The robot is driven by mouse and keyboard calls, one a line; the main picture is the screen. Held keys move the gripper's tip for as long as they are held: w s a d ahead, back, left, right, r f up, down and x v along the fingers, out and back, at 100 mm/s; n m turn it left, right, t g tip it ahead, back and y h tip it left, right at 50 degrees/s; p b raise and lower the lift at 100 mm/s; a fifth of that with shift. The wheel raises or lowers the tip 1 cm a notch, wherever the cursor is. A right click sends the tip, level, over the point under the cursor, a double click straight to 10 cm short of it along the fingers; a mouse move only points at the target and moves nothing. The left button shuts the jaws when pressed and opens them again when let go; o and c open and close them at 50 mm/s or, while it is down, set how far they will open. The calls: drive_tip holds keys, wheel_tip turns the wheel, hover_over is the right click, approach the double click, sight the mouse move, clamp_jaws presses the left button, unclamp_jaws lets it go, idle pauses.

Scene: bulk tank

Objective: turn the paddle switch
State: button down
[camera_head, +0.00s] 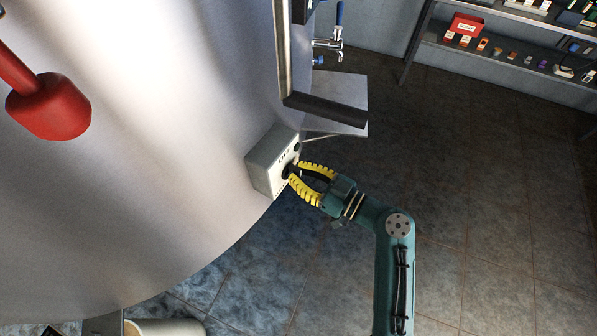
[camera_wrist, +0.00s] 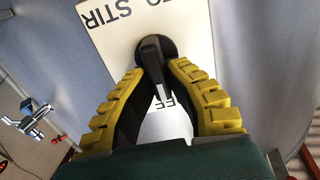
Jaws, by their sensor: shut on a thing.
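The paddle switch (camera_wrist: 152,50) is a black knob with a narrow lever on a pale box (camera_wrist: 102,45). In the wrist view its lever points down and slightly right, beside partly covered lettering that ends in "FF"; "STIR" reads above it. In the head view the switch box (camera_head: 266,160) is mounted on the steel tank's side. My gripper (camera_head: 293,170) has yellow ribbed fingers that reach the box's front face. In the wrist view my gripper (camera_wrist: 160,68) is shut on the paddle switch, one fingertip on each side. The fingers hide part of the label.
The curved steel tank (camera_head: 150,150) fills the left. A red object (camera_head: 48,105) hangs at the upper left. A metal shelf (camera_head: 325,115) juts out just above the box, and a tap (camera_head: 330,43) is farther back. A storage rack (camera_head: 510,55) stands upper right. The tiled floor at right is clear.

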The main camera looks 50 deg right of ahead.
drive_tip(key=m, duration=0.2)
drive_tip(key=m+p, duration=0.2)
drive_tip(key=m, duration=0.1)
drive_tip(key=shift+d+m, duration=0.3)
drive_tip(key=m, duration=0.1)
drive_tip(key=m+p, duration=0.1)
drive_tip(key=m, duration=0.1)
drive_tip(key=m+p, duration=0.1)
drive_tip(key=shift+w+d+f+m, duration=0.1)
drive_tip(key=shift+d+f+m, duration=0.1)
drive_tip(key=shift+f+m, duration=0.1)
drive_tip(key=m+p, duration=0.3)
drive_tip(key=m, duration=0.1)
drive_tip(key=shift+d+f+m, duration=0.1)
drive_tip(key=shift+f+m, duration=0.05)
drive_tip(key=shift+m, duration=0.15)
drive_tip(key=m+p, duration=0.1)
drive_tip(key=m, duration=0.1)
drive_tip(key=m+p, duration=0.1)
drive_tip(key=m, duration=0.1)
drive_tip(key=shift+f+m, duration=0.35)
drive_tip(key=shift+m, duration=0.05)
drive_tip(key=shift+f+p, duration=0.1)
drive_tip(key=shift+p, duration=0.2)
drive_tip(key=c, duration=1)
unclamp_jaws()
drive_tip(key=shift+w, duration=0.1)
drive_tip(key=shift+c, duration=0.2)
